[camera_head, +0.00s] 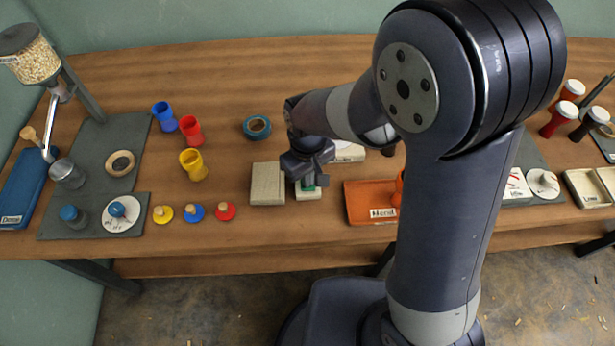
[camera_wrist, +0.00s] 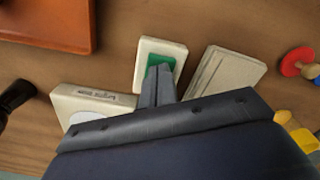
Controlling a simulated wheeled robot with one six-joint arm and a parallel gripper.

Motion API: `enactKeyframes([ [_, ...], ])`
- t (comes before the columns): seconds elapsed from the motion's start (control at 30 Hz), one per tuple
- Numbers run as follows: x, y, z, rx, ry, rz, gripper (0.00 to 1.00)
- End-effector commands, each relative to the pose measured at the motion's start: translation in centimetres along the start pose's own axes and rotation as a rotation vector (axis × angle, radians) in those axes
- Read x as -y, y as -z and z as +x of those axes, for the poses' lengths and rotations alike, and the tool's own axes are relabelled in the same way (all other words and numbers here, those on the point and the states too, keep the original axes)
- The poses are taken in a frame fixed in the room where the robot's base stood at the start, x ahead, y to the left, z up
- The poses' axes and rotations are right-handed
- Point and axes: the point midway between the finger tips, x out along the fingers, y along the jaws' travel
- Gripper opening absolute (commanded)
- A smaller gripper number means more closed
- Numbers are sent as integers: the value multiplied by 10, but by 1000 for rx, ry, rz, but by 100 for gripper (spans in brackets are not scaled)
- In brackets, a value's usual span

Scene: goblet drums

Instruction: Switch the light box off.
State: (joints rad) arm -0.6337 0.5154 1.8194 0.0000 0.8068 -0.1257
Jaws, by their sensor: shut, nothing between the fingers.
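A small white box with a green part on its top (camera_wrist: 172,47) lies on the wooden table, and it also shows in the head view (camera_head: 308,194). My gripper (camera_wrist: 159,72) is shut and empty, pointing down with its fingertips over the green part; I cannot tell whether they touch it. In the head view my gripper (camera_head: 307,182) hides part of this box. A white box with a label and a pale round disc (camera_wrist: 95,98) lies beside it, partly hidden by my gripper; the label is unreadable. I cannot tell which box is the light box.
A beige grooved block (camera_head: 267,185) lies just left of the green-topped box. An orange tray (camera_head: 362,218) stands to the right. A teal tape roll (camera_head: 256,127), coloured cups (camera_head: 193,164) and several knobbed discs (camera_head: 194,212) stand left. Bare table lies behind the block.

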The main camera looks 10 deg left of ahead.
Motion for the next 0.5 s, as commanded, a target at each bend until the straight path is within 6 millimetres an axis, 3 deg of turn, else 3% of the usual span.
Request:
enactKeyframes([
  [0.17, 0, 0, -4, 0, 0, 0, 0],
  [0.5, 0, 0, -31, 0, 0, 0, 0],
])
